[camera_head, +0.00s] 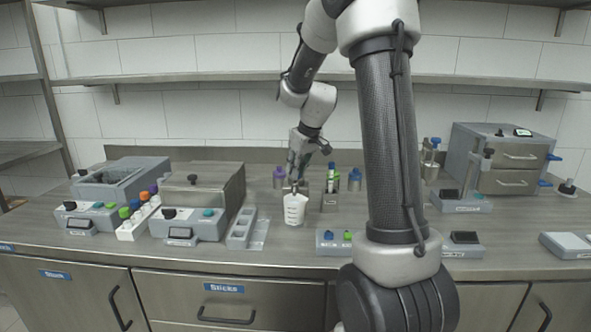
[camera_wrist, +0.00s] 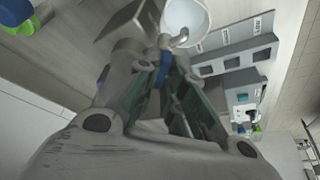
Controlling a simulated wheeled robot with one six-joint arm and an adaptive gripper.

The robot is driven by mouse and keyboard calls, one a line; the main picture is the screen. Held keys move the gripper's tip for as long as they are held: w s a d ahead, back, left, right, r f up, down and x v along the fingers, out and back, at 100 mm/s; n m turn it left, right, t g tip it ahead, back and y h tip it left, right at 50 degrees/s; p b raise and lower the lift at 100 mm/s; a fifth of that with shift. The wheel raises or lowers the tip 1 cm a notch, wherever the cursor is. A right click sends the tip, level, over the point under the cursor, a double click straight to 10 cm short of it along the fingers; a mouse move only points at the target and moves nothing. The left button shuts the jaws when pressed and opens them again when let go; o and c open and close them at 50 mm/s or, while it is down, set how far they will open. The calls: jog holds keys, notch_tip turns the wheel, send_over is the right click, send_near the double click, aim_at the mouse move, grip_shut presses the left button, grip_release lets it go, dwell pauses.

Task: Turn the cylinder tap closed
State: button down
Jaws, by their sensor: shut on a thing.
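My gripper (camera_head: 297,172) reaches down at the back middle of the counter in the head view, above and behind a white cup (camera_head: 295,207). In the wrist view my gripper's fingers (camera_wrist: 162,78) are closed in on a small blue tap handle (camera_wrist: 163,68), which shows between the fingertips. A thin metal spout (camera_wrist: 181,39) curves out from beside the handle over the rim of the white cup (camera_wrist: 187,15). The cup stands upright. The cylinder body is mostly hidden by my gripper, and how far the handle is turned is unclear.
A grey slotted holder (camera_head: 242,228) lies left of the cup. A control box (camera_head: 335,240) sits in front right.

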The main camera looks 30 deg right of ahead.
jog(key=n+y, duration=0.1)
jog(key=n, duration=0.2)
jog(key=n+g+y, duration=0.1)
jog(key=n, duration=0.1)
jog(key=shift+d+n, duration=0.15)
jog(key=shift+n, duration=0.25)
dwell(0.4)
jog(key=c, duration=1.5)
grip_release()
jog(key=shift+v, duration=4)
jog(key=shift+w, duration=0.1)
